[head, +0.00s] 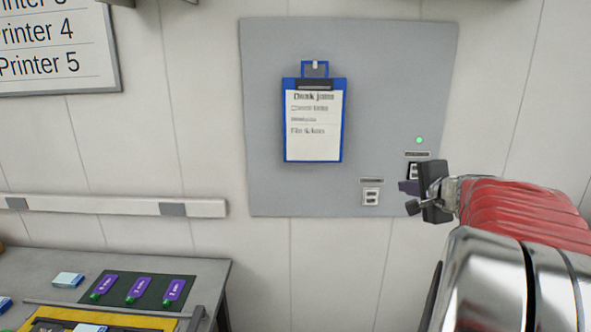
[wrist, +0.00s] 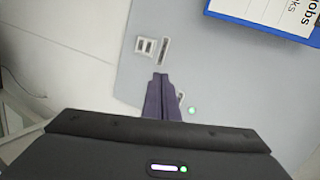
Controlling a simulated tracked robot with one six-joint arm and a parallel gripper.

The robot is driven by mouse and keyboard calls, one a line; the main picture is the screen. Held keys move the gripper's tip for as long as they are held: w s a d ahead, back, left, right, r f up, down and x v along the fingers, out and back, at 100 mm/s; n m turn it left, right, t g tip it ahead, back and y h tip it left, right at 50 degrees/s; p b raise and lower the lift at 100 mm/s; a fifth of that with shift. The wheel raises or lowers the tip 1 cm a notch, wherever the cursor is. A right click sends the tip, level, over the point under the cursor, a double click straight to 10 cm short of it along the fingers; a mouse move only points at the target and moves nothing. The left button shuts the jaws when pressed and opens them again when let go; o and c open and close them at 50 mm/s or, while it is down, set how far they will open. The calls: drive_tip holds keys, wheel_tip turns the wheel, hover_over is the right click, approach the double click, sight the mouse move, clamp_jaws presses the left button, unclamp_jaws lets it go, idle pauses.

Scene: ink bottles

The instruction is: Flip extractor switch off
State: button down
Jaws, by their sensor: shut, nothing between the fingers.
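A grey wall panel (head: 275,190) carries two small switches under label strips too small to read, so I cannot tell which is the extractor's. The right switch (head: 413,171) has a lit green lamp (head: 419,140) above it and is partly covered by my gripper (head: 403,187). The lower left switch (head: 371,197) is in full view. In the wrist view the uncovered switch (wrist: 145,46) lies beyond the fingertips, and the lamp (wrist: 191,110) glows right of the fingers. My gripper (wrist: 161,78) is shut and empty, its purple fingers together in front of the panel. I cannot tell whether they touch it.
A blue clipboard (head: 345,120) with a paper hangs on the panel, up and left of the switches. A white rail (head: 110,206) runs along the wall at left. Below it a grey bench (head: 215,270) holds purple-labelled bottles (head: 137,290) on a dark mat.

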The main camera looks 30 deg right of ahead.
drive_tip(key=s+d+m+h, duration=0.2)
drive_tip(key=s+d, duration=0.2)
drive_tip(key=d, duration=0.3)
drive_tip(key=shift+d+r+m, duration=0.3)
drive_tip(key=shift+d+m, duration=0.05)
drive_tip(key=shift+m, duration=0.05)
approach(414, 176)
drive_tip(key=x, duration=0.6)
drive_tip(key=shift+w+d+f, duration=0.1)
drive_tip(key=shift+w+f, duration=0.05)
drive_tip(key=shift+w, duration=0.05)
drive_tip(key=shift+w+d+f, duration=0.1)
drive_tip(key=shift+w+f, duration=0.05)
idle(0.4)
